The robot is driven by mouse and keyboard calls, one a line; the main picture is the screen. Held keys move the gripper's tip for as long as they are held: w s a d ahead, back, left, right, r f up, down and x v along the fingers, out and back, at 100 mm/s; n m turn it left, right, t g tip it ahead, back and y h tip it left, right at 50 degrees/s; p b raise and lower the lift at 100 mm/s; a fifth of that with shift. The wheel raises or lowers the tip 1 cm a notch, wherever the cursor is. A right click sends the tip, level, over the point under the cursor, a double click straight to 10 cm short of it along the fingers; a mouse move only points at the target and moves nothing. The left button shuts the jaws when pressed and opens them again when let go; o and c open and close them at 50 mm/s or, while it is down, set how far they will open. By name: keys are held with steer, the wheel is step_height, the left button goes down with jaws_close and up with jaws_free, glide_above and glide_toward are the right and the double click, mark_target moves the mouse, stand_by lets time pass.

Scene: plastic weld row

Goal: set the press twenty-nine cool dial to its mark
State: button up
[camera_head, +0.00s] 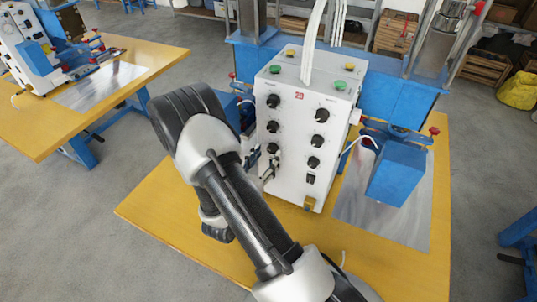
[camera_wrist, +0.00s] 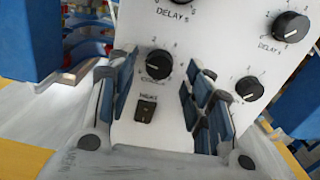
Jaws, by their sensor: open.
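The white press control box (camera_head: 290,125) carries a red number that is too small to read surely. It has two columns of black dials. In the wrist view, one black dial (camera_wrist: 158,64) with a printed scale sits between my fingers; its label is blurred, so I cannot tell surely that it is the cool dial. Its pointer and mark are not clear. My gripper (camera_head: 268,173) is by the lower left of the box face. In the wrist view, my gripper (camera_wrist: 163,90) is open, blue-padded fingers spread either side of the dial. Contact cannot be told.
A dark switch (camera_wrist: 145,110) is just below that dial. Other dials (camera_wrist: 290,26) and (camera_wrist: 249,89) lie to the right. Blue press parts (camera_head: 397,172) stand right of the box on the yellow table (camera_head: 150,210). Another press table (camera_head: 130,65) is at left.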

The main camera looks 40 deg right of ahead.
mark_target(272, 149)
steer(key=shift+x, duration=1.15)
steer(key=shift+c, duration=0.4)
steer(key=c, duration=1)
